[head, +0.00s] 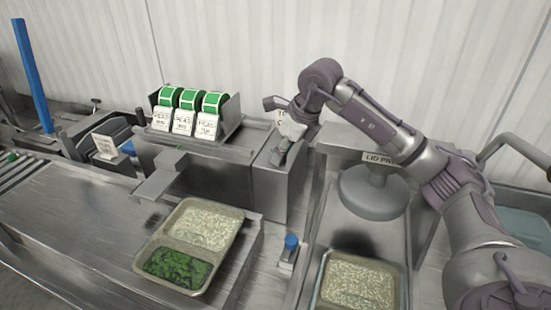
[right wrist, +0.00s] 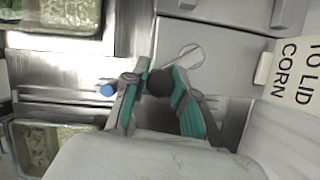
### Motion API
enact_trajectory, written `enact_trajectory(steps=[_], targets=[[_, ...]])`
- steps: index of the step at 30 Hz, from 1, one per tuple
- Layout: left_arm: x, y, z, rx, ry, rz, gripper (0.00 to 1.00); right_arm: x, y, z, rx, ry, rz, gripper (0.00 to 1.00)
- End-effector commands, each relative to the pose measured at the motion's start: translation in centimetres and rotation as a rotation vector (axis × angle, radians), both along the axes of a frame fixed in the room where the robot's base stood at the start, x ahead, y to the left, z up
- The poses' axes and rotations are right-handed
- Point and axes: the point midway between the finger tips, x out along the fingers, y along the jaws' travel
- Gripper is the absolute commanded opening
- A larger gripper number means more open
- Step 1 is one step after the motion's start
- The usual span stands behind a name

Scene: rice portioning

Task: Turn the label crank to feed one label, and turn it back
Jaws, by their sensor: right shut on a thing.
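The label crank (right wrist: 192,56) shows in the right wrist view as a pale round end with an arm and a dark round knob (right wrist: 160,83), on a grey metal face. My right gripper (right wrist: 160,78) is shut on the knob, with its teal-padded fingers on either side. In the head view my right gripper (head: 278,152) is at the right end of the label machine, and it hides the crank there. Green label rolls (head: 190,98) stand in the holder on top, with white printed cards in front. My left gripper is not in view.
A tray (head: 237,232) of rice and greens sits on the counter in front of the machine. A blue-capped post (head: 291,242) stands right of it. A "TO LID CORN" sign (right wrist: 295,75) is close to my right gripper.

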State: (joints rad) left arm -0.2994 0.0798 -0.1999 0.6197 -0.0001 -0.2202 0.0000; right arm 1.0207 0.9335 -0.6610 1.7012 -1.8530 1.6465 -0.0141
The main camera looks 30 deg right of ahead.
Motion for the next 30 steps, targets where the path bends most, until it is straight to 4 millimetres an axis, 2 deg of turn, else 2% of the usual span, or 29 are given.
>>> enact_trajectory(steps=[11,30], targets=[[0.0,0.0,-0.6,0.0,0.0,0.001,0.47,0.1,-2.0,0.2,0.002,-0.003,0.353,0.0],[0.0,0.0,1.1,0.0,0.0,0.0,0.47,1.4,-4.8,0.4,0.0,-0.002,0.96,0.0]])
